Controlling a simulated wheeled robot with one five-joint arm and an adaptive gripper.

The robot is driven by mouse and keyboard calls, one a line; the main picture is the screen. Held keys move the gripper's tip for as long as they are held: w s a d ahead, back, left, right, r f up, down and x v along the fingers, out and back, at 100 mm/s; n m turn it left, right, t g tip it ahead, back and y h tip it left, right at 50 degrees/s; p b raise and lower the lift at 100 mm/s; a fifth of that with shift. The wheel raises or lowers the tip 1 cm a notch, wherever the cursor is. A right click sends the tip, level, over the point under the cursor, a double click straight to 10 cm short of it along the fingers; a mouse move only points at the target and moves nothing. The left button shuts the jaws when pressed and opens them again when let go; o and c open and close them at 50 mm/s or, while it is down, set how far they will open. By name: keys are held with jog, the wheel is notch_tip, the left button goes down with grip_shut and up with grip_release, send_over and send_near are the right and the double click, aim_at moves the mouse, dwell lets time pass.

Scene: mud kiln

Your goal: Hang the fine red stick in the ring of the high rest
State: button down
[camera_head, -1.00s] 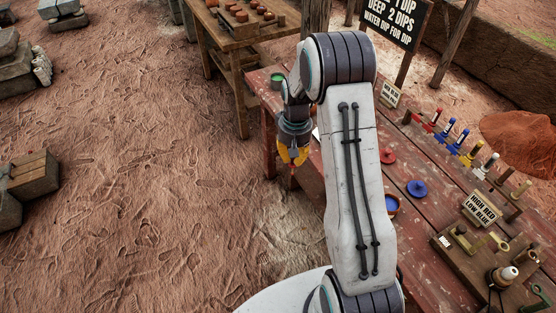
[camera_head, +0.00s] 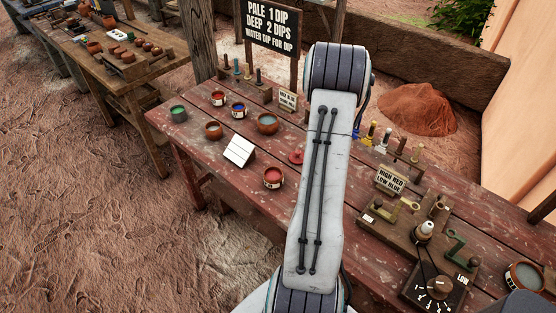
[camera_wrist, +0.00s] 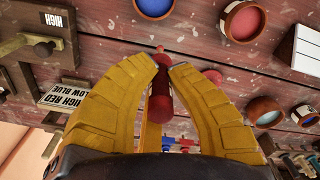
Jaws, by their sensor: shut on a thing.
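My gripper (camera_wrist: 164,68) shows in the wrist view with its yellow fingers closed around the red stick (camera_wrist: 161,98). The stick has a dark red body and a thin tip pointing up in that picture, over the table. In the head view my arm hides gripper and stick. The brass high rest (camera_head: 405,207) stands on a wooden board at right in the head view. It also shows at the upper left of the wrist view (camera_wrist: 28,44), by a HIGH label, apart from the stick. Its ring is only partly clear.
A HIGH RED LOW BLUE sign (camera_head: 391,180) stands behind the board. A green rest (camera_head: 457,243), a white-topped post (camera_head: 424,231) and a dial box (camera_head: 437,288) crowd the right. Bowls, a white card (camera_head: 239,151) and a red lid (camera_wrist: 213,76) lie on the table (camera_head: 200,160).

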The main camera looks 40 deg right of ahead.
jog(key=s+d+r+m+p, duration=0.1)
jog(key=s+d+r+m, duration=0.25)
jog(key=s, duration=0.65)
jog(key=s+d+r+m+p, duration=0.25)
jog(key=s+m, duration=0.25)
jog(key=s, duration=0.4)
jog(key=s+d+r+m+p, duration=0.1)
jog(key=s+d+r+m, duration=0.25)
jog(key=s, duration=0.65)
jog(key=shift+w+a+f+m+b, duration=0.1)
jog(key=shift+a+f+m+b, duration=0.15)
jog(key=shift+f+m+b, duration=0.45)
jog(key=shift+s+a+f+m+b, duration=0.15)
jog(key=shift+f+b, duration=0.3)
jog(key=shift+f, duration=0.65)
jog(key=shift+w+a+f+m+b, duration=0.15)
jog(key=shift+a+f+m+b, duration=0.2)
jog(key=shift+f+b, duration=0.4)
jog(key=shift+f, duration=0.15)
jog(key=shift+r+p, duration=0.55)
jog(key=shift+r, duration=0.1)
jog(key=shift+f+b, duration=0.35)
jog(key=shift+b, duration=0.1)
jog(key=shift+f, duration=0.3)
jog(key=shift+f+b, duration=0.3)
jog(key=shift+b, duration=0.15)
